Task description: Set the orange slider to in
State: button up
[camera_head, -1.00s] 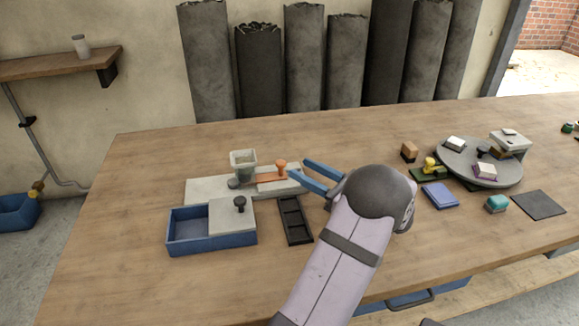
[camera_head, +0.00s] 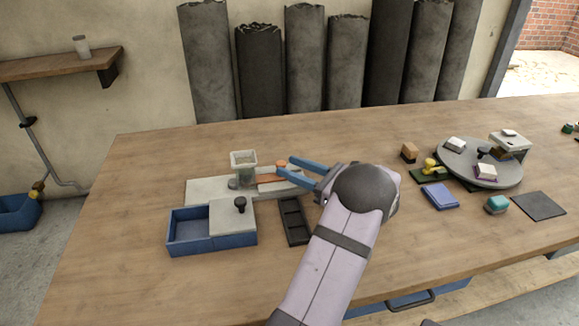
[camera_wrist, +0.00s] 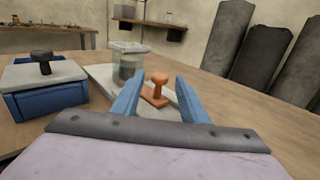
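The orange slider (camera_wrist: 157,87) is a flat orange strip with an upright knob, set on a pale grey base (camera_head: 205,188). In the head view the slider (camera_head: 266,178) is partly hidden behind my fingers. My gripper (camera_head: 282,166) is open, with its two blue fingers pointing left at the knob. In the wrist view the knob stands between the fingers of the gripper (camera_wrist: 157,90), with a gap visible on each side; I cannot tell whether it is fully inside the fingertips. A clear container (camera_head: 243,161) stands on the base left of the slider.
A blue box (camera_head: 190,247) with a grey knobbed lid (camera_head: 228,220) sits in front of the base. A black tray (camera_head: 293,222) lies beside it. A round grey turntable (camera_head: 450,165) with small objects is at right. The table between is mostly clear.

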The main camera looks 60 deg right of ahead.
jog(key=shift+w, duration=0.7)
jog(key=shift+c, duration=0.6)
grip_shut()
jog(key=shift+w+a+p, duration=0.5)
jog(key=shift+w+a, duration=0.8)
jog(key=shift+a, duration=0.05)
jog(key=shift+o, duration=0.6)
grip_release()
jog(key=shift+w, duration=0.1)
jog(key=shift+s, duration=3.7)
